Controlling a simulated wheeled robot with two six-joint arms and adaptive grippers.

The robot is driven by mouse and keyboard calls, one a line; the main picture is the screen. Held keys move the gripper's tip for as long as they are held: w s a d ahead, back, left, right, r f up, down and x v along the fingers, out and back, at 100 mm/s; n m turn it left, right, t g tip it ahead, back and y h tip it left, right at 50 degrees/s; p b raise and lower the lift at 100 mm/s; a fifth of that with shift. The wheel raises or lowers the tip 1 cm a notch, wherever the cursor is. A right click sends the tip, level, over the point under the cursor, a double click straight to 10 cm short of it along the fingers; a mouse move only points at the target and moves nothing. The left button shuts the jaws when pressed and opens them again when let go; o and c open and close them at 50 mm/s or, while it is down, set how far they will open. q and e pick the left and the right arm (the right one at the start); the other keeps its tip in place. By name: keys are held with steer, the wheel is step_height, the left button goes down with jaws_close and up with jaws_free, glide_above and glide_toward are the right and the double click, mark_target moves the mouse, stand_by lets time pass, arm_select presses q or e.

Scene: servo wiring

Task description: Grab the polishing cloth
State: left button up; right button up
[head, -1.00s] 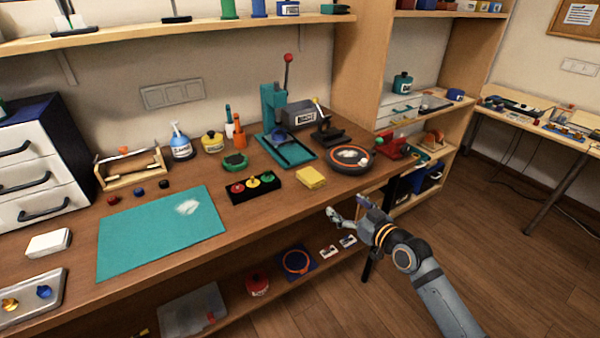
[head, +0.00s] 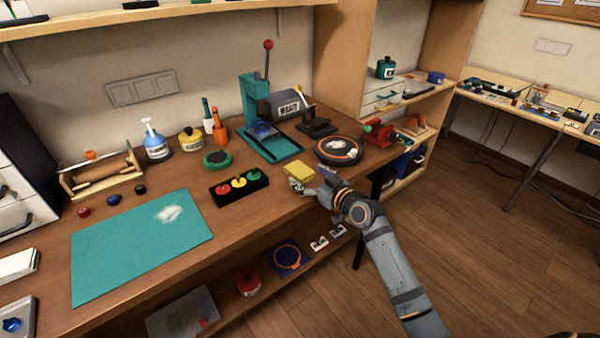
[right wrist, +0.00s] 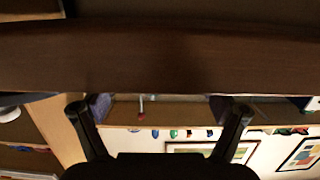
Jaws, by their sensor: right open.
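A yellow folded pad (head: 299,172), which looks like the polishing cloth, lies near the front edge of the wooden bench (head: 240,222). My right gripper (head: 314,183) is open at that front edge, just in front of the pad. One finger overlaps the pad's near side in the head view; I cannot tell whether it touches. In the right wrist view the two fingers (right wrist: 160,108) stand wide apart with nothing held between them. The pad cannot be made out there; a dark brown surface fills the upper part. My left gripper is not in view.
A black box with coloured buttons (head: 239,186) sits left of the pad. A round turntable (head: 338,150) and a teal press (head: 262,120) stand behind it. A teal mat (head: 135,250) with a white patch lies at left. Floor is free at right.

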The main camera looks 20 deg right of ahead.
mark_target(298, 168)
steer(key=x, duration=0.3)
steer(key=shift+w+a+r, duration=0.1)
steer(key=shift+a+r, duration=0.05)
steer(key=shift+r, duration=0.1)
steer(key=shift+w+a, duration=0.15)
steer(key=shift+w, duration=0.25)
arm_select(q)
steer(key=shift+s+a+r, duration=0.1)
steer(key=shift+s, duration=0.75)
arm_select(e)
steer(key=shift+s, duration=0.1)
steer(key=shift+c, duration=0.4)
steer(key=c, duration=1)
steer(key=shift+c, duration=0.2)
